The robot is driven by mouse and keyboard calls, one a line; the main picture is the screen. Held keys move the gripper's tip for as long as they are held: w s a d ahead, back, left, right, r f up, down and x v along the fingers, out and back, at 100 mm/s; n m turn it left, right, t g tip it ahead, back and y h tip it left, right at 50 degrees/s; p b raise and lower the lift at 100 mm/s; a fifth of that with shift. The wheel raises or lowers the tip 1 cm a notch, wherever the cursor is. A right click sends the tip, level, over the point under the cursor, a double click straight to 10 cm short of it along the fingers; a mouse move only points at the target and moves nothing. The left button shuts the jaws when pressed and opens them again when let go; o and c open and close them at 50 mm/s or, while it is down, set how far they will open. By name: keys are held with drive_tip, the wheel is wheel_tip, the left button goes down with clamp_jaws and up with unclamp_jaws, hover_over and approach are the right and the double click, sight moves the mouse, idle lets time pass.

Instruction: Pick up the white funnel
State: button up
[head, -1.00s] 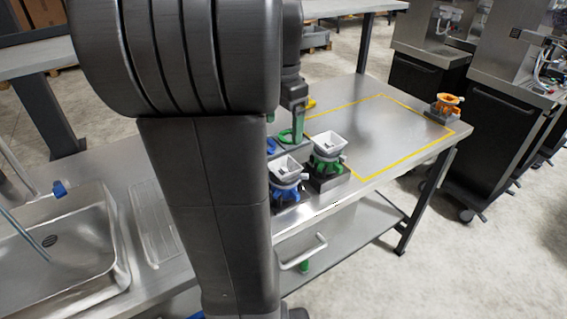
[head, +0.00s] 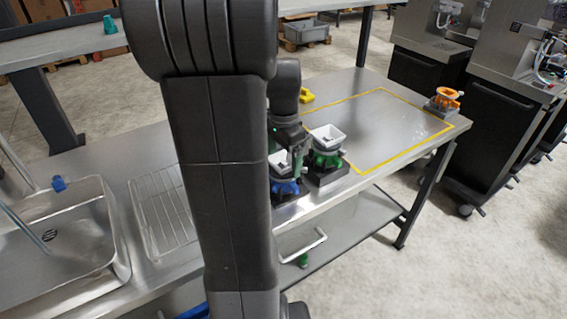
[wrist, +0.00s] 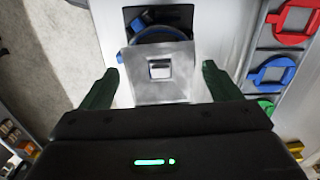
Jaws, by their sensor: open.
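A square white funnel (head: 279,160) sits on a blue-armed stand (head: 285,187) near the front edge of the steel table, partly hidden by my arm. In the wrist view the funnel (wrist: 160,72) looks greyish and lies between the fingers. A second square white funnel (head: 327,137) sits on a green-armed stand (head: 328,160) to its right. My gripper (wrist: 160,68) is open, with one green finger on each side of the first funnel and a gap on both sides. In the head view the fingers come down close beside that funnel; their exact height is unclear.
Red (wrist: 292,20), blue (wrist: 272,75) and green (wrist: 262,106) ring-shaped pieces lie right of the gripper. An orange item (head: 445,98) stands at the table's far right. The yellow-taped area (head: 385,125) is bare. A sink (head: 60,235) and wire rack (head: 160,210) are left.

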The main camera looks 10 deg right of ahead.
drive_tip(key=c, duration=1)
drive_tip(key=shift+c, duration=0.2)
